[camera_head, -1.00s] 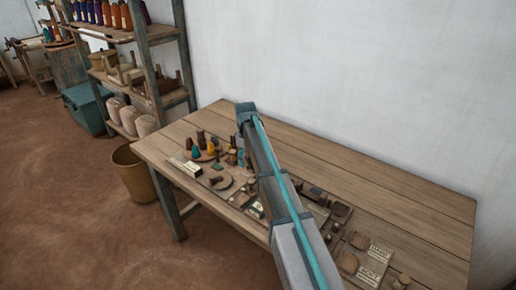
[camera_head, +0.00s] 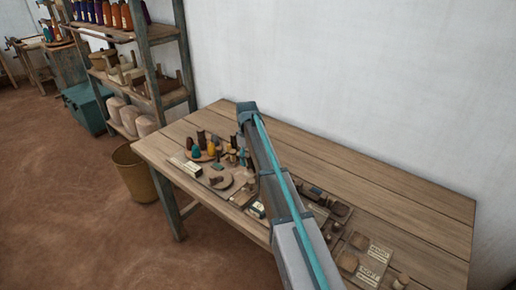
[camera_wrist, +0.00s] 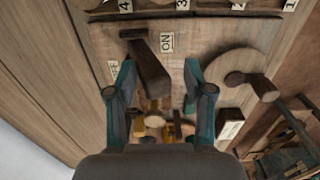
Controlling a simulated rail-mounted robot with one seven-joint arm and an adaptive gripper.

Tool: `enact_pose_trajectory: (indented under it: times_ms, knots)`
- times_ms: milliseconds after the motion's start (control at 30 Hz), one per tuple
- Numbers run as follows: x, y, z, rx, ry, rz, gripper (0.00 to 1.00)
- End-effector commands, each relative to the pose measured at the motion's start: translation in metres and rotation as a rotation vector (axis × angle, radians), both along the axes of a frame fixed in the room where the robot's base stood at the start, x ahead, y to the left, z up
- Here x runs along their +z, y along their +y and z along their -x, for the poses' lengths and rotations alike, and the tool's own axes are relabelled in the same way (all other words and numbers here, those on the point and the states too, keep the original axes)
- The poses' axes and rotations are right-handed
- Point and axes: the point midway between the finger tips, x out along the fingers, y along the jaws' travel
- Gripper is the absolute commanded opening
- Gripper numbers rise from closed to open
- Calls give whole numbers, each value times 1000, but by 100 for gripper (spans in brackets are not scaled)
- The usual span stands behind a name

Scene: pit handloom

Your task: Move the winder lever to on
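In the wrist view, a dark wooden lever (camera_wrist: 148,67) stands on a pale wooden board, with its near end between my fingers. A small ON label (camera_wrist: 167,42) is to its right, and an OFF label (camera_wrist: 113,70), partly covered by my left finger, is to its left. My gripper (camera_wrist: 155,86) is open, with its two teal fingers on either side of the lever. I see a gap on both sides of the lever and cannot tell whether it touches anything. In the head view my arm covers my gripper and the lever.
A round wooden disc with a dark knob (camera_wrist: 264,86) lies right of my right finger. Small yellow and wooden pieces (camera_wrist: 170,130) show below the lever. Numbered labels line the top edge. In the head view, the wooden table (camera_head: 400,190) is bare along the wall.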

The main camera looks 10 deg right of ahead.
Motion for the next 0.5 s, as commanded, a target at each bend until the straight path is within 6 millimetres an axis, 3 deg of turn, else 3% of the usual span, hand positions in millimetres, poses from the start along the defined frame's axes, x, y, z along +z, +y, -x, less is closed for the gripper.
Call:
enact_pose_trajectory:
  times_ms: [500]
  knots:
    - [42,0,-1,0,-1,1,52]
